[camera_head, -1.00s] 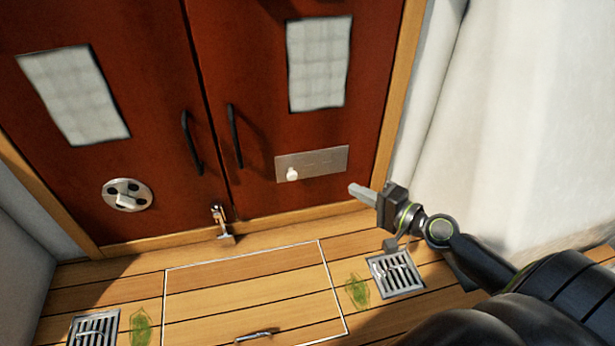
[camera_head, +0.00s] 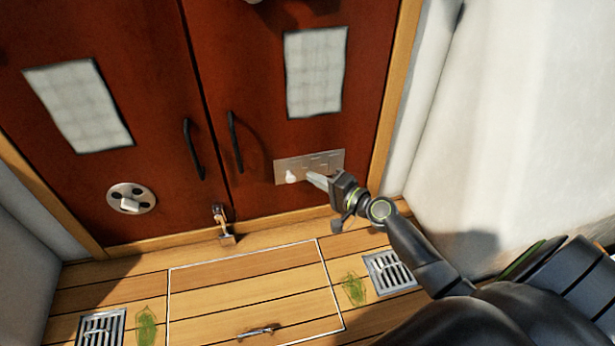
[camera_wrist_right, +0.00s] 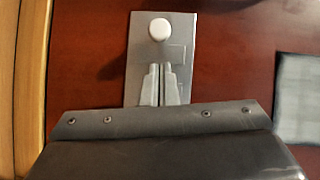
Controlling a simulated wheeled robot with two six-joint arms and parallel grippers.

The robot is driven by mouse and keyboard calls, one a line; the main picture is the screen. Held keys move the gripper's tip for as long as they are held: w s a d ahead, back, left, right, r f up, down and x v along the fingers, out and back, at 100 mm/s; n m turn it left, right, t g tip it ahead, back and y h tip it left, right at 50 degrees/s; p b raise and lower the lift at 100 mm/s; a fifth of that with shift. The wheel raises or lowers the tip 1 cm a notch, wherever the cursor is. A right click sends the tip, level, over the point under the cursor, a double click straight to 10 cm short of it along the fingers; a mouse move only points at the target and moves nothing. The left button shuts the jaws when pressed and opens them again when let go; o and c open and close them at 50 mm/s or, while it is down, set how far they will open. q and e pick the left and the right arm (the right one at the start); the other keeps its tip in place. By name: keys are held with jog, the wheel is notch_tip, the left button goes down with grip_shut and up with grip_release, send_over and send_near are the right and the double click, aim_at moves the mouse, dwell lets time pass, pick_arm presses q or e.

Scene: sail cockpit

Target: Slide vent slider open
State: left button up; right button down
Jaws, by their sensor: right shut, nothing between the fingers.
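The vent slider is a silver plate (camera_head: 322,163) on the lower right red door, with a small white knob (camera_head: 291,176) near its left end. My right gripper (camera_head: 315,178) is shut and empty, its tips in front of the plate just right of the knob. In the right wrist view the plate (camera_wrist_right: 178,30) runs down the middle, the white knob (camera_wrist_right: 159,29) lies beyond the fingertips, and my shut fingers (camera_wrist_right: 160,68) point at it with a gap. Faint slot outlines show on the plate. My left gripper is out of view.
Black door handles (camera_head: 235,142) stand left of the plate. A round vent (camera_head: 131,198) is on the left door. A latch (camera_head: 221,225) sits at the door foot. Floor grates (camera_head: 390,272) and a hatch (camera_head: 250,300) lie below. A white wall (camera_head: 520,140) bounds the right.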

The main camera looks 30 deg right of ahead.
aim_at(289, 179)
jog(key=shift+w+a+f, duration=0.1)
jog(key=shift+w+a, duration=0.15)
jog(key=shift+a, duration=0.35)
jog(key=shift+w+a+f, duration=0.1)
jog(key=shift+w+a, duration=0.15)
jog(key=shift+a, duration=0.3)
jog(key=shift+p, duration=0.3)
jog(key=shift+w+a+r+p, duration=0.1)
jog(key=shift+w+a+p, duration=0.1)
jog(key=shift+a, duration=0.55)
jog(key=shift+w+a+r+p, duration=0.1)
jog(key=shift+w+a, duration=0.05)
jog(key=shift+a, duration=0.55)
jog(key=shift+f, duration=0.1)
